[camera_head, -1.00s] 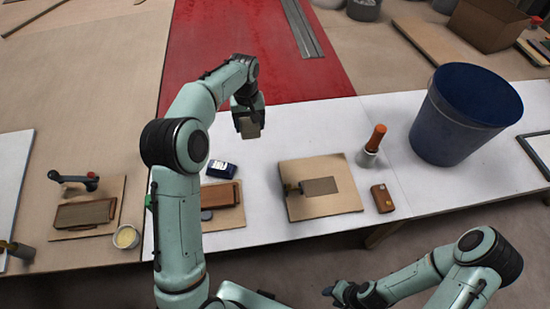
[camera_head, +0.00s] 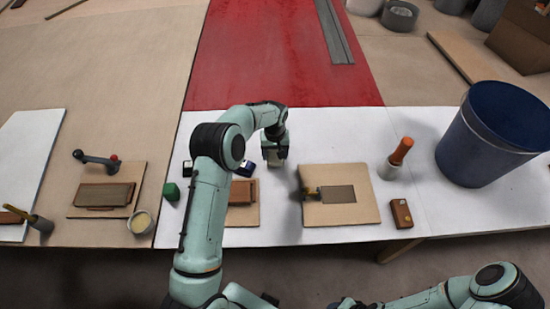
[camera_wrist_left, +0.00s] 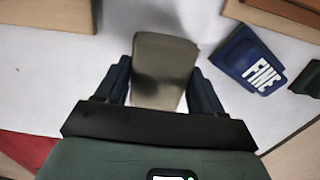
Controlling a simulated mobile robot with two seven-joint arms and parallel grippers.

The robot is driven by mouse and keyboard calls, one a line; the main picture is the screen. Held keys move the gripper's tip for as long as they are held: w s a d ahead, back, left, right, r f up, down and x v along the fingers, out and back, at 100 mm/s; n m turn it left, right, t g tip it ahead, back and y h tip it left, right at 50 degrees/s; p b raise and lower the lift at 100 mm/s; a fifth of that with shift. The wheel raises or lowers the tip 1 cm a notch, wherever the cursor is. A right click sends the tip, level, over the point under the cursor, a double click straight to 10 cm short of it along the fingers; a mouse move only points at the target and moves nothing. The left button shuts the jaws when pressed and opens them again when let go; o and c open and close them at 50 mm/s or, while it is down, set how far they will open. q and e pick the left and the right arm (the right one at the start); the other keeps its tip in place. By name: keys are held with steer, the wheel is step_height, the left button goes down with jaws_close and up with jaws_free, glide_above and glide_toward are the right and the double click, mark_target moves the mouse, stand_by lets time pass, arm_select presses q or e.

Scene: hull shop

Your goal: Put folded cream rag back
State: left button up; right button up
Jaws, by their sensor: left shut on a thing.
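The folded cream rag (camera_wrist_left: 163,70) is between the two dark fingers of my left gripper (camera_wrist_left: 162,88) in the left wrist view, over a white surface. In the head view my left gripper (camera_head: 275,160) points down above the white table covering (camera_head: 330,130), with the cream rag (camera_head: 273,157) at its tip. I cannot tell whether the rag touches the surface. My right gripper (camera_head: 347,303) is at the bottom edge of the head view, partly cut off, and its jaws cannot be read.
A blue block marked FINE (camera_wrist_left: 254,67) lies right of the rag in the wrist view. A board with a grey plate (camera_head: 368,212), an orange-handled tool (camera_head: 399,155), a brown block (camera_head: 401,213) and a blue bucket (camera_head: 498,135) stand to the right.

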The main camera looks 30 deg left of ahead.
mark_target(275, 158)
arm_select(q)
steer(key=shift+f, duration=1.6)
steer(key=shift+f, duration=0.2)
steer(key=o, duration=0.9)
steer(key=shift+o, duration=0.2)
steer(key=shift+r, duration=0.15)
step_height(275, 158, up, 12)
steer(key=shift+r, duration=0.1)
